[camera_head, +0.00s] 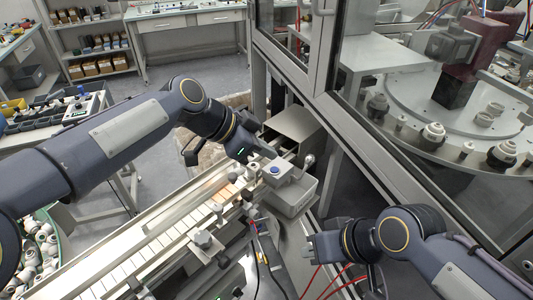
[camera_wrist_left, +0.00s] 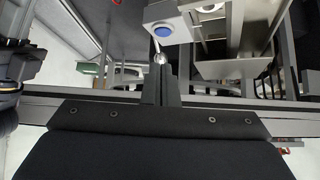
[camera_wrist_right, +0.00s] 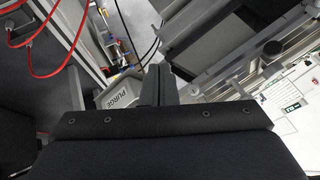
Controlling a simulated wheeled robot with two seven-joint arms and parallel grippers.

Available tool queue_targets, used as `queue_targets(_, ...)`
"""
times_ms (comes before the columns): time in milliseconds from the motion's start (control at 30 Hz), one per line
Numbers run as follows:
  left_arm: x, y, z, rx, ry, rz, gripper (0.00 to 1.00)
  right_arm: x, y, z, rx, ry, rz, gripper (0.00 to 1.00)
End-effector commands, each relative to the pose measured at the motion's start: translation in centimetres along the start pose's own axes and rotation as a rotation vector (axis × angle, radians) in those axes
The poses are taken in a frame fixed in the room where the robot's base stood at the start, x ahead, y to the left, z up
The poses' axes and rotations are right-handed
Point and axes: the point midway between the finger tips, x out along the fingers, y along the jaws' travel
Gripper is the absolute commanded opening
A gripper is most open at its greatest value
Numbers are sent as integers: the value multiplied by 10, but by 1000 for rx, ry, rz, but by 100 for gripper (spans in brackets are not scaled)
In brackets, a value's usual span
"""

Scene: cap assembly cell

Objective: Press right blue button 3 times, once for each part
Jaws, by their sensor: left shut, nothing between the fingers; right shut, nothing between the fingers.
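The blue button (camera_head: 275,170) sits on top of a light grey box beside the conveyor's far end. My left gripper (camera_head: 268,153) is shut and empty, close to the button box; a gap shows between the fingertips and the button in the left wrist view. The fingers (camera_wrist_left: 160,75) are together. My right gripper (camera_head: 310,244) is shut and empty, low and to the right of the box; its closed fingers show in the right wrist view (camera_wrist_right: 157,82).
A conveyor (camera_head: 130,262) runs diagonally toward the box. A metal ball knob (camera_head: 308,160) stands beside the box. A glazed machine frame (camera_head: 325,90) encloses a round table at the right. Red hoses (camera_head: 310,283) and cables lie near my right gripper. A "PURGE" label (camera_wrist_right: 119,99) is near it.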

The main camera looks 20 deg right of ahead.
Motion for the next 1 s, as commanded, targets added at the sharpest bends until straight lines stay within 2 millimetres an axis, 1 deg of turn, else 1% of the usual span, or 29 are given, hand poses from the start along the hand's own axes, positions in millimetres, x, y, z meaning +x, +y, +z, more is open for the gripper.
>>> queue_targets(33, -13, -4, 5, -3, 5, -11, 0, 8, 4, 5, 0, -1, 0, 0)
queue_targets(200, -52, -3, 2, -2, 7, -11, 0, 13, 6, 8, 0, -3, 0, 0)
queue_targets(300, -70, -3, 2, -2, 7, -10, 0, 15, 7, 9, 0, -2, 0, 0)
queue_targets(400, -83, -3, 0, 0, 8, -9, 0, 16, 7, 9, 0, -2, 0, 0)
queue_targets(500, -90, -3, 0, -1, 7, -9, 0, 16, 7, 9, 0, -2, 0, 0)
queue_targets(600, -92, -3, 0, -2, 6, -7, 0, 16, 7, 9, 0, -2, 0, 0)
queue_targets(1000, -93, -2, 0, -1, 7, -8, 0, 16, 7, 9, 0, -2, 0, 0)
